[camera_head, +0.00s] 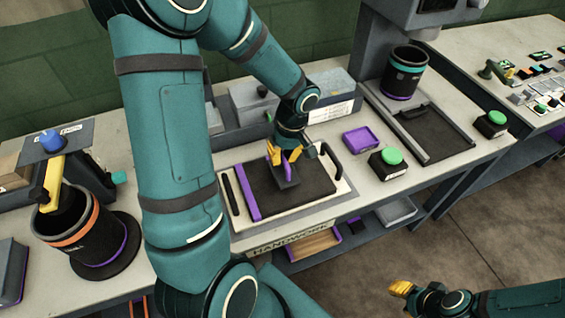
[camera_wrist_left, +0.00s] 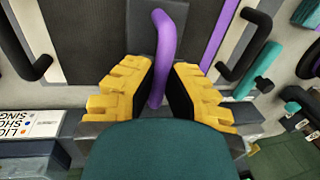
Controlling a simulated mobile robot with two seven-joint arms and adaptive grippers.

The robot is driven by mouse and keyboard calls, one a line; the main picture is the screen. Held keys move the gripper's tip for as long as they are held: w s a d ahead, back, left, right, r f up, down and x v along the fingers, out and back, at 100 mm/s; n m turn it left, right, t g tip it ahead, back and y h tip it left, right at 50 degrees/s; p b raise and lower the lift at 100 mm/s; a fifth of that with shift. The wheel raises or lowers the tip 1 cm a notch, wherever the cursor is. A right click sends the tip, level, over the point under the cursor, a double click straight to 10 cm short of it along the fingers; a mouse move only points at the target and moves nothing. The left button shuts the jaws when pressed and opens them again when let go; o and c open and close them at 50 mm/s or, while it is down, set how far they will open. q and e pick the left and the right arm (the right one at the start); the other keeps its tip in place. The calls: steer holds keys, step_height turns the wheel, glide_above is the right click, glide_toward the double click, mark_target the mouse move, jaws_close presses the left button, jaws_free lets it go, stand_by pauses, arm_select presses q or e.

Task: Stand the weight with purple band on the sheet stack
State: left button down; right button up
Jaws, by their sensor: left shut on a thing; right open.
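My left gripper (camera_head: 284,156) is shut on the purple handle-like band of a dark grey weight (camera_head: 287,179). In the left wrist view the purple band (camera_wrist_left: 163,45) stands between the yellow fingers (camera_wrist_left: 160,90). The weight is over the black sheet stack (camera_head: 305,195), which lies on a pale board on the bench. It looks very low over the stack or touching it; I cannot tell which. The stack also shows in the wrist view (camera_wrist_left: 90,40). My right gripper (camera_head: 402,288) is open and empty, low at the right over the floor.
A purple bar (camera_head: 247,192) lies along the board's left side, and a black handle (camera_head: 331,160) is at its right. A purple tray (camera_head: 361,140) and a green button (camera_head: 389,157) are to the right. A black pot with an orange band (camera_head: 65,237) stands left.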

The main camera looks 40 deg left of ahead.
arm_select(q)
steer(key=shift+f, duration=1.35)
steer(key=shift+f+b, duration=0.1)
steer(key=shift+b, duration=0.25)
steer(key=c, duration=1.1)
jaws_free()
steer(key=shift+c, duration=0.2)
